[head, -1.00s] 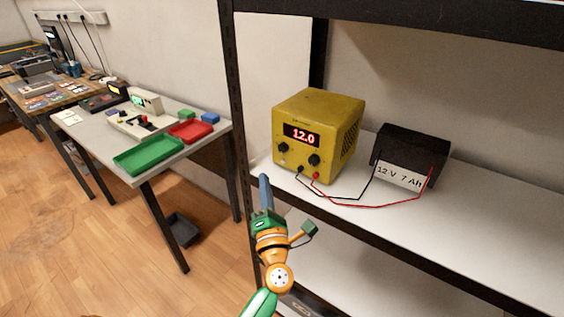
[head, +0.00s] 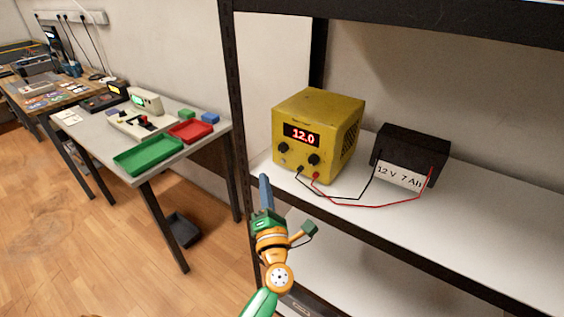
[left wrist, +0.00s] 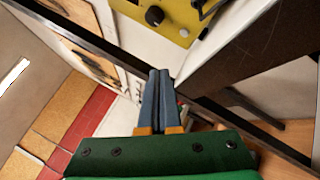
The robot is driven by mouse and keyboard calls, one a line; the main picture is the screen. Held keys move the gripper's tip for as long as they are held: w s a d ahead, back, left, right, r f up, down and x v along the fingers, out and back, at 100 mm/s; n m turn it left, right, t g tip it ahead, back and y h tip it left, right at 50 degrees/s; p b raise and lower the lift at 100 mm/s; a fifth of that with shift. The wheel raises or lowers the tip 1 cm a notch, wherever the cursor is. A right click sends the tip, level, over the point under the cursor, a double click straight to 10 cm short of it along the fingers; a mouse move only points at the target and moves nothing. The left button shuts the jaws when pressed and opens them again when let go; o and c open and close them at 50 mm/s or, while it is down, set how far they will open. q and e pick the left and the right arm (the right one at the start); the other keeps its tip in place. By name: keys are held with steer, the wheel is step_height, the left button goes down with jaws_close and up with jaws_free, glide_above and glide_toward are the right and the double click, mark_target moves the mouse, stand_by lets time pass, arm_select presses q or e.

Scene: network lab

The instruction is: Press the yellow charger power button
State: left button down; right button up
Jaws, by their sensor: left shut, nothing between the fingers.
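The yellow charger (head: 318,135) stands on the white shelf, its front panel facing me. Its red display reads 12.0, with two black knobs below it. A small pale spot (head: 282,162) shows low on the panel's left side; I cannot tell clearly whether it is the power button. My left gripper (head: 264,179) is shut and empty, below and left of the charger, at the shelf's front edge, not touching the charger. In the left wrist view, the shut fingers (left wrist: 160,73) point toward the charger's lower part (left wrist: 168,18), with a gap between. My right gripper is not in view.
A black 12 V 7 Ah battery (head: 411,155) stands right of the charger, joined by red and black leads lying on the shelf (head: 480,215). A dark rack post (head: 236,110) rises left of the charger. A bench with trays (head: 150,157) stands further left.

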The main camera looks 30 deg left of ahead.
mark_target(274, 181)
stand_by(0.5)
arm_select(q)
steer(key=s+m+h+p, duration=0.1)
steer(key=m, duration=0.6)
steer(key=s+m+t+h+p, duration=0.1)
steer(key=m+p, duration=0.1)
steer(key=m, duration=0.5)
steer(key=s+a+m+t+p, duration=0.1)
steer(key=s+m, duration=0.1)
steer(key=m, duration=0.5)
steer(key=shift+h, duration=0.4)
steer(key=shift+w, duration=0.1)
steer(key=w, duration=0.2)
steer(key=w+b, duration=0.1)
steer(key=w, duration=0.2)
steer(key=w+b, duration=0.1)
steer(key=w, duration=0.1)
steer(key=shift+w+d+f, duration=0.1)
steer(key=shift+w+d, duration=0.05)
steer(key=shift+d, duration=0.1)
steer(key=shift+w+b, duration=0.3)
steer(key=shift+w, duration=0.35)
